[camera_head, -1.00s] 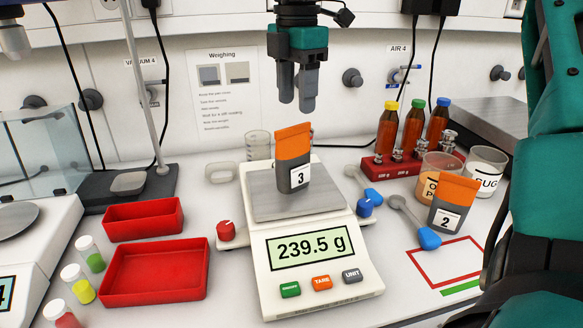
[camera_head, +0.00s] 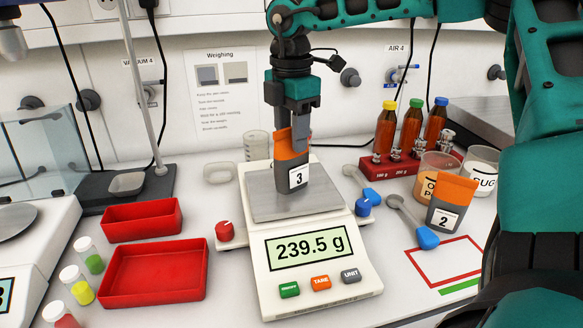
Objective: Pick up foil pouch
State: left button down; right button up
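An orange and dark grey foil pouch (camera_head: 291,171) labelled 3 stands upright on the steel pan (camera_head: 262,207) of the weighing scale, whose display (camera_head: 307,247) reads 239.5 g. My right gripper (camera_head: 292,130) points down over it from above. Its fingers are apart at the pouch's orange top, one in front and the other seemingly behind. I cannot make out firm contact. A second orange and grey pouch (camera_head: 450,204), labelled 2, stands at the right. My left gripper is not in view.
A red rack with several amber bottles (camera_head: 410,131) stands at the back right. Blue-handled scoops (camera_head: 425,238) and labelled cups (camera_head: 481,168) are nearby. Red trays (camera_head: 154,272) and small vials (camera_head: 90,258) are at the left. A red outlined square (camera_head: 447,262) lies at the right.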

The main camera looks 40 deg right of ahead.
jog(key=c, duration=0.7)
grip_shut()
jog(key=shift+r, duration=0.1)
